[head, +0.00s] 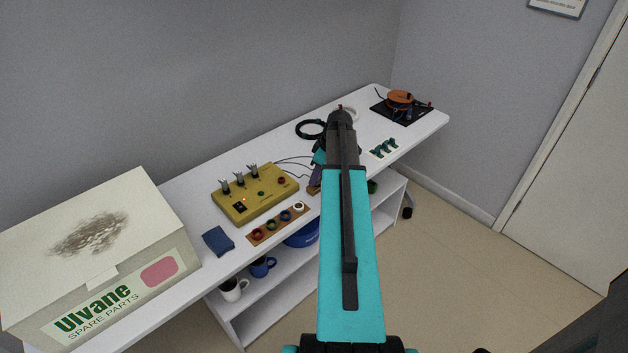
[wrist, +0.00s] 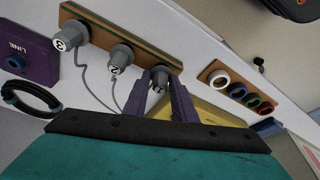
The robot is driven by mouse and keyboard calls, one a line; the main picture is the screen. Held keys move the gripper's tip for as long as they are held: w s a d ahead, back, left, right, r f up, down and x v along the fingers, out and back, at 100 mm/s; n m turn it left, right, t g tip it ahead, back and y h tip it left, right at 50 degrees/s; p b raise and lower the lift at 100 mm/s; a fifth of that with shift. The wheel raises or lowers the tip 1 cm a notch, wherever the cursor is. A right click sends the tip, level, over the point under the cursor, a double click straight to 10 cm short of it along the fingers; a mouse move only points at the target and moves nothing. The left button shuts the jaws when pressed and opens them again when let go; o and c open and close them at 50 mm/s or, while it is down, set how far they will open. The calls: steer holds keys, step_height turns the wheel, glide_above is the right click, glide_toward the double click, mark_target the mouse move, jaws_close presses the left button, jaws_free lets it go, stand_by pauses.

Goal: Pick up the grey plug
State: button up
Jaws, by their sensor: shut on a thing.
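My gripper (wrist: 160,82) shows in the wrist view with two purple fingers, shut on a grey plug (wrist: 160,73) with a dark-marked end. The plug is at the right end of a wooden rack with a green strip (wrist: 135,42). I cannot tell whether it still touches the rack. Two more grey plugs are to its left, one marked 2 (wrist: 121,56) and one at the far left (wrist: 72,36), both with grey cords. In the head view my arm hides the rack and most of the gripper.
A yellow box with switches (head: 240,205) and a board of coloured rings (head: 262,233) stand left of my arm. A purple LINE box (wrist: 28,60) and a black cable coil (wrist: 30,98) lie near the rack. A large carton (head: 150,230) fills the table's left end.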

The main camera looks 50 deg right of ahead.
steer(key=shift+r, duration=0.1)
steer(key=shift+r+b, duration=0.65)
steer(key=shift+r, duration=1.05)
steer(key=s+a+r+b, duration=0.1)
steer(key=s+a+b, duration=0.3)
steer(key=s, duration=1.1)
steer(key=shift+a+r, duration=0.2)
steer(key=shift+a, duration=0.4)
steer(key=shift+s, duration=0.1)
steer(key=shift+r, duration=0.1)
steer(key=shift+r+p, duration=1.4)
steer(key=shift+r, duration=0.5)
